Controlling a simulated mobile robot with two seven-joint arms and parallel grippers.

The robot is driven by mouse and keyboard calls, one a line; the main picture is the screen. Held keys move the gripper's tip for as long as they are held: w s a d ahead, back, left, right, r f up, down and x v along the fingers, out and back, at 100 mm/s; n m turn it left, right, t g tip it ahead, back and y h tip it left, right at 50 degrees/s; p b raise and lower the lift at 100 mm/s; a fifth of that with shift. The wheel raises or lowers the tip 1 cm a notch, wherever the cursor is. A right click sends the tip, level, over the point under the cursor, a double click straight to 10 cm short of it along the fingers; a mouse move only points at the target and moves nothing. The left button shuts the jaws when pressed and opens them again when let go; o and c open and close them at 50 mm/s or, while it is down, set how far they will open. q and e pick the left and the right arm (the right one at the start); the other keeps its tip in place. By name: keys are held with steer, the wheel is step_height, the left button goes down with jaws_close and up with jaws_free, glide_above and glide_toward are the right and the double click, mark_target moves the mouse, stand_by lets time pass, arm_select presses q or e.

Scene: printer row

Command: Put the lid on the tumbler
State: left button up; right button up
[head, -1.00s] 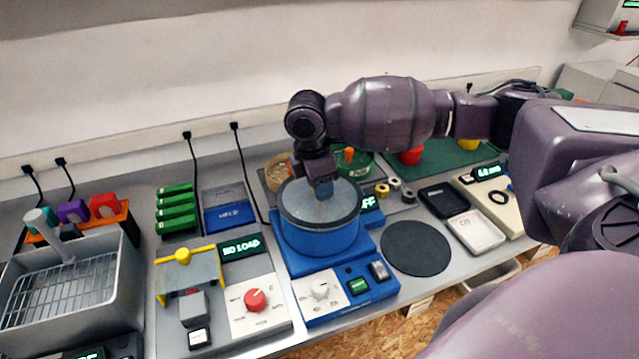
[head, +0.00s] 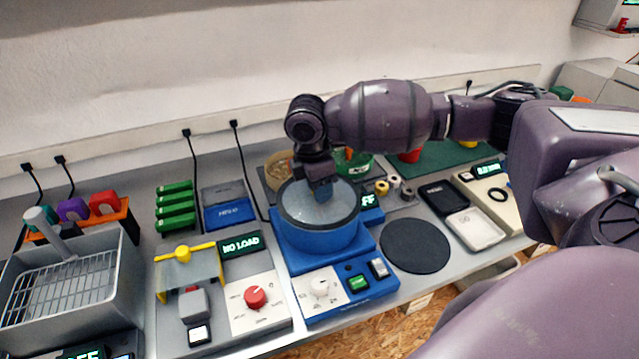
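The tumbler (head: 318,240) is a blue round drum on a blue base, in the middle of the head view. The lid (head: 345,207) is a grey disc with a dark rim. It lies level over the drum's mouth and appears seated there; I cannot make out any gap under it. My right gripper (head: 323,192) points down at the middle of the lid, at a small bluish part there. Its fingers are too small and dark to tell whether they are shut on the lid. My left gripper is not in view.
A dark round mat (head: 415,245) lies bare right of the tumbler. A yellow-barred unit (head: 185,262) with a red-knob panel (head: 262,300) stands left. A grey basin with a rack (head: 70,285) is at far left. Small spools (head: 394,182) and trays (head: 473,230) lie right.

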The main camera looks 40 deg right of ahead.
steer(key=o, duration=0.5)
steer(key=shift+o, duration=0.2)
steer(key=shift+r, duration=0.1)
step_height(320, 180, up, 11)
steer(key=a+p, duration=0.1)
steer(key=shift+w+a+f, duration=0.2)
steer(key=shift+a, duration=0.1)
